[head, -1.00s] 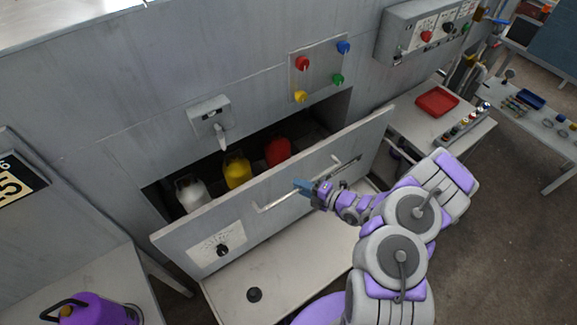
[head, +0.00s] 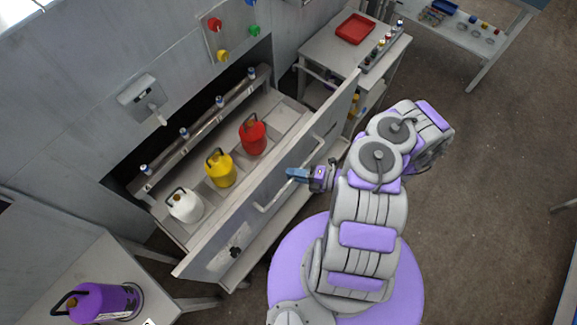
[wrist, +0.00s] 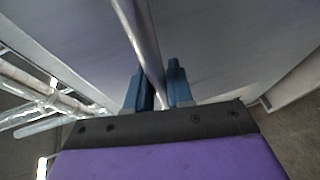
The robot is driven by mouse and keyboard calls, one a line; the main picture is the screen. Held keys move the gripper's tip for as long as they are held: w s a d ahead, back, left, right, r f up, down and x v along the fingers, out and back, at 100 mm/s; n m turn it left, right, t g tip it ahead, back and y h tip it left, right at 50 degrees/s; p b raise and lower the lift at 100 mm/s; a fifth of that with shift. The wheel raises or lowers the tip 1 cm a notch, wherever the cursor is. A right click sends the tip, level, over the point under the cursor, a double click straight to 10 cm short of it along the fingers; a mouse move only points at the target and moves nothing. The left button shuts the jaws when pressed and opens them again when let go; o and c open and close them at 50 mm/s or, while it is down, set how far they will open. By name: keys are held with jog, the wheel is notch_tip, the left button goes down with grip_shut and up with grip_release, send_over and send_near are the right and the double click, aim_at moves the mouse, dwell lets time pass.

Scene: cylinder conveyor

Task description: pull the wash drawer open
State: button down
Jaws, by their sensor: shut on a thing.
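The wash drawer (head: 219,236) stands pulled well out of the grey machine wall. Its front panel has a long bar handle (head: 290,182), which also shows in the wrist view (wrist: 139,32). My gripper (head: 297,175) is at the handle. In the wrist view its blue fingers (wrist: 160,88) are on either side of the bar, shut on it. Inside the drawer stand a white canister (head: 185,205), a yellow canister (head: 220,169) and a red canister (head: 252,135), each upright in its own compartment.
A purple canister (head: 98,302) stands on a table at the lower left. A side table (head: 318,57) with a red tray (head: 355,29) stands right of the drawer. A nozzle (head: 157,116) on the wall hangs over the drawer opening.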

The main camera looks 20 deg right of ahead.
jog(key=shift+s+d+f, duration=0.1)
jog(key=shift+s+d, duration=0.25)
jog(key=c, duration=1.1)
grip_release()
jog(key=shift+d, duration=0.1)
jog(key=p+v, duration=0.2)
jog(key=v, duration=1.5)
jog(key=shift+d, duration=0.2)
jog(key=shift+w, duration=0.1)
